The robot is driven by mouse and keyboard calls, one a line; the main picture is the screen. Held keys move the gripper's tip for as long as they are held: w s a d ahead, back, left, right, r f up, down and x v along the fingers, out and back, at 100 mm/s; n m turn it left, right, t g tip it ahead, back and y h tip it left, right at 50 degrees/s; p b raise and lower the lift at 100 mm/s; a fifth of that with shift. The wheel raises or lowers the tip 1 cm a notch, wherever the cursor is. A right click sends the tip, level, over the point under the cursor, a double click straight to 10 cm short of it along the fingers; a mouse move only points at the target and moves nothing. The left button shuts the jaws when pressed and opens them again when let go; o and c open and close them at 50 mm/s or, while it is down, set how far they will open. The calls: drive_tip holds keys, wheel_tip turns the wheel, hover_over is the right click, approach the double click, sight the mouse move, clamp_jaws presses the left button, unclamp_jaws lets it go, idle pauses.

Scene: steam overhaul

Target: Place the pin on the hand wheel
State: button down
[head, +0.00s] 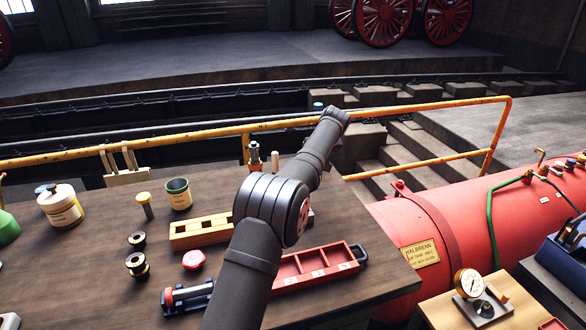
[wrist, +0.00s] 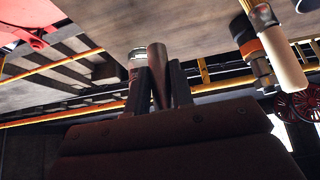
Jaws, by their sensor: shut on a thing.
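In the wrist view, which is upside down, my gripper (wrist: 158,90) has its two dark fingers close together around a dark reddish-brown rod (wrist: 157,72). This looks like the pin, held clear of the table. A grey banded cylinder (wrist: 137,62) shows beside the left finger; I cannot tell whether it is touching. In the head view my arm hides the gripper and the held rod. A small red knob on top of the red tank (head: 400,186) may be the hand wheel, but I cannot be sure. It also seems to show in the wrist view (wrist: 38,43), apart from the gripper.
A yellow railing (head: 430,108) runs behind. A gauge (head: 468,283) stands right.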

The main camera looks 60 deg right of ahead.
drive_tip(key=w+a+r+n+t, duration=0.1)
drive_tip(key=w+a+r, duration=0.15)
drive_tip(key=a, duration=0.65)
drive_tip(key=w+a+r, duration=0.2)
drive_tip(key=a+r, duration=0.2)
drive_tip(key=a, duration=0.4)
drive_tip(key=a+f+n, duration=0.1)
drive_tip(key=a+f, duration=0.2)
drive_tip(key=a, duration=2.3)
hover_over(194, 261)
wheel_tip(194, 261, down, 7)
drive_tip(key=shift+r, duration=0.2)
drive_tip(key=shift+f, duration=2.05)
